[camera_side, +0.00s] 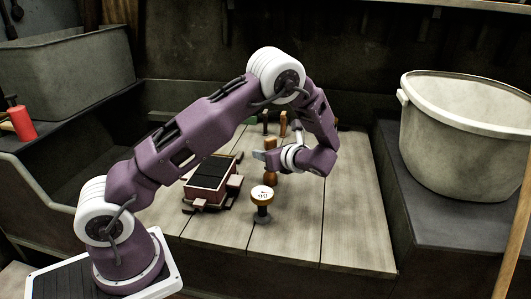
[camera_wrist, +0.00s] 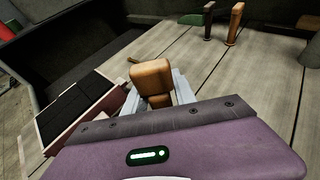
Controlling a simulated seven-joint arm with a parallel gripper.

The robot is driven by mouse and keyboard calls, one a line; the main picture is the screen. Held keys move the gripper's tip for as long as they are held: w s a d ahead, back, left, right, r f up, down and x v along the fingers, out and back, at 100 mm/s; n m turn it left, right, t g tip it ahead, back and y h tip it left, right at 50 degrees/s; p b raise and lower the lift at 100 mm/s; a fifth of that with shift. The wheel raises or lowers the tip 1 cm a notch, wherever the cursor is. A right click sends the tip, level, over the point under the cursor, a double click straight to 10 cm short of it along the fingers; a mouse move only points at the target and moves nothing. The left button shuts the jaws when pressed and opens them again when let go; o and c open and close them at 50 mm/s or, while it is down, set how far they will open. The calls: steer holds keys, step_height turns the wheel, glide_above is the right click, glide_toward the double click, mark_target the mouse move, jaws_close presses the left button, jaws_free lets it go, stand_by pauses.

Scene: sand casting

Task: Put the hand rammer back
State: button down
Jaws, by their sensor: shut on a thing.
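The hand rammer, a brown wooden tool, stands roughly upright in my gripper. Its upper part shows in the side view (camera_side: 270,144) and its blocky top in the wrist view (camera_wrist: 152,76). My gripper (camera_side: 266,158) is shut on it, with pale fingers on either side in the wrist view (camera_wrist: 160,98). The rammer's lower part shows below the fingers in the side view. I cannot tell whether its bottom touches the boards. Its middle is hidden by the fingers.
A moulding flask with a black top (camera_side: 212,173) lies left of the gripper. A round-headed gauge (camera_side: 262,196) stands in front. Upright wooden-handled tools (camera_wrist: 235,22) stand at the back. A large pale bucket (camera_side: 462,140) is right. The right-hand boards (camera_side: 350,215) are clear.

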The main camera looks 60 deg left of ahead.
steer(key=c, duration=1)
jaws_free()
steer(key=shift+r, duration=0.1)
steer(key=v, duration=1.2)
steer(key=s+d+r+n+h, duration=0.2)
steer(key=s+r+n+h, duration=0.55)
steer(key=s, duration=0.45)
steer(key=s+d+r+n+t+h, duration=0.1)
steer(key=s+d+n+t+h, duration=0.1)
steer(key=s, duration=0.3)
steer(key=s+d+r+n+t+h, duration=0.1)
steer(key=s+d+n+h, duration=0.1)
steer(key=s+d+n, duration=0.2)
steer(key=s+d+r+n+t+h, duration=0.2)
steer(key=s+d+n, duration=0.1)
steer(key=s+n, duration=0.1)
steer(key=shift+s+d+n+t, duration=0.15)
steer(key=shift+s, duration=0.25)
steer(key=shift+s+d+n+t, duration=0.1)
steer(key=shift+s+d+t, duration=0.1)
steer(key=shift+s, duration=0.2)
